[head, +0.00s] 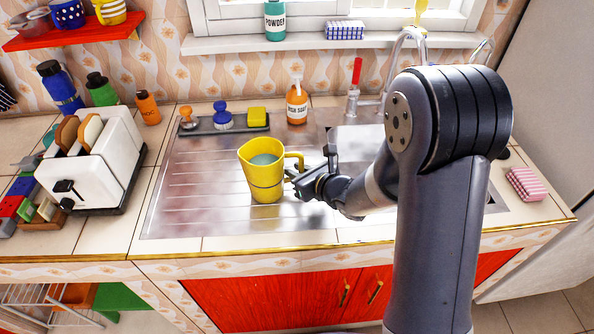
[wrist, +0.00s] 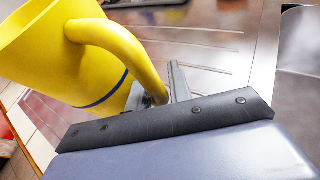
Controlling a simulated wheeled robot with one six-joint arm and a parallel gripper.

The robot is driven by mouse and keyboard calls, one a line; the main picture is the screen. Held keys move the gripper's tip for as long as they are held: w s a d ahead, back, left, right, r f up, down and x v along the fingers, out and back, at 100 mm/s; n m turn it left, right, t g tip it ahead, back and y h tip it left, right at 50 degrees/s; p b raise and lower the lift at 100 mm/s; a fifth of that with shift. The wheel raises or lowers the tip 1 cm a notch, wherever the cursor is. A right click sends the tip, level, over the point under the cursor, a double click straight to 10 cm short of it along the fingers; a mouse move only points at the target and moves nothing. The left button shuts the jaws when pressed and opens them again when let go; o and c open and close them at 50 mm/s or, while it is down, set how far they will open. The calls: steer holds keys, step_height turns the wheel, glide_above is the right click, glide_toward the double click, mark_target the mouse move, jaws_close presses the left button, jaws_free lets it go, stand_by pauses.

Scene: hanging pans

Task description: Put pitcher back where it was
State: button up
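The yellow pitcher (head: 262,176) is upright over the ribbed metal drainboard left of the sink basin, with its handle to the right. Its inside looks grey-blue. I cannot tell whether its base touches the drainboard. My gripper (head: 296,180) comes from the right and is at the handle. In the wrist view, the pitcher (wrist: 45,45) fills the upper left, and the lower end of its handle passes between the fingers of my gripper (wrist: 157,95), which look closed on it. The contact itself is partly hidden behind the gripper body.
A tray (head: 238,124) with brushes and a yellow sponge, and an orange soap bottle (head: 297,106), stand behind the drainboard. A white toaster (head: 90,160) is at left. The faucet (head: 355,95) is behind the basin. The drainboard (head: 195,205) left of the pitcher is clear. A red shelf (head: 75,32) holds cups.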

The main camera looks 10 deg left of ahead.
steer(key=o, duration=0.3)
steer(key=shift+r, duration=0.2)
steer(key=v, duration=1.2)
steer(key=shift+c, duration=0.2)
stand_by(0.9)
